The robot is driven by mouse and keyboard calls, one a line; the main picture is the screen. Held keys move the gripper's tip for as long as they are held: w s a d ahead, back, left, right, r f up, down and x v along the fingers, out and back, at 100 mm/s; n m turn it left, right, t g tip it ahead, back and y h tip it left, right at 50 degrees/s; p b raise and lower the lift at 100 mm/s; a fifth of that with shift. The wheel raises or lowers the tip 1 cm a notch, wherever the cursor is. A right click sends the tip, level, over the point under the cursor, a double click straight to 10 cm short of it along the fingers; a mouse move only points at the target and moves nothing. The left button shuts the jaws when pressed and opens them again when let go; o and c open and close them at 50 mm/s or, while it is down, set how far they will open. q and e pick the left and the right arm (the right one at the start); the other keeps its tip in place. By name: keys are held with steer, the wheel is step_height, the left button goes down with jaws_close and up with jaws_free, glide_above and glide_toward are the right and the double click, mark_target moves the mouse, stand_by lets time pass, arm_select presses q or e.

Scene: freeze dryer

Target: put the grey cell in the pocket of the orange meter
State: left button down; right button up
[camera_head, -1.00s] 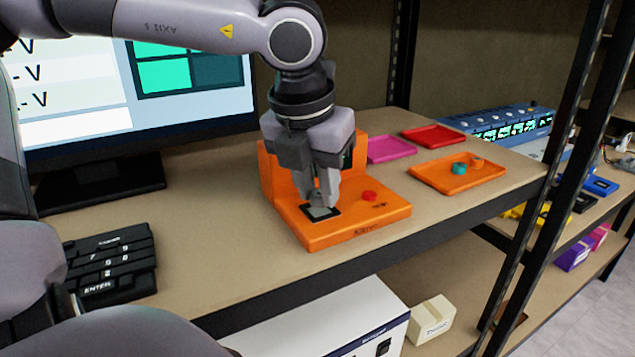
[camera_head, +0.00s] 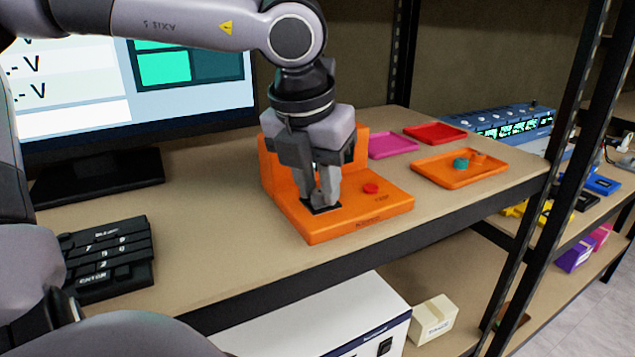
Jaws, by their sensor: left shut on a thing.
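The orange meter (camera_head: 385,203) stands on the table, with an upright back part, a red button (camera_head: 371,188) and a dark square pocket (camera_head: 312,209) in its flat base. My left gripper (camera_head: 322,200) comes down from above with its fingertips right at the pocket. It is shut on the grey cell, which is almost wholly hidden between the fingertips. I cannot tell how deep the cell sits in the pocket. My right gripper is not in view.
An orange tray (camera_head: 432,181) holds a teal and an orange round piece. Pink (camera_head: 392,147) and red (camera_head: 435,132) trays lie behind it. A monitor (camera_head: 75,130) and a black keypad (camera_head: 105,258) stand at the left. A dark shelf post (camera_head: 535,215) rises at the right.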

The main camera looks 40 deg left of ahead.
arm_select(q)
steer(key=shift+s+f, duration=0.2)
steer(key=shift+f, duration=0.3)
steer(key=shift+r, duration=0.1)
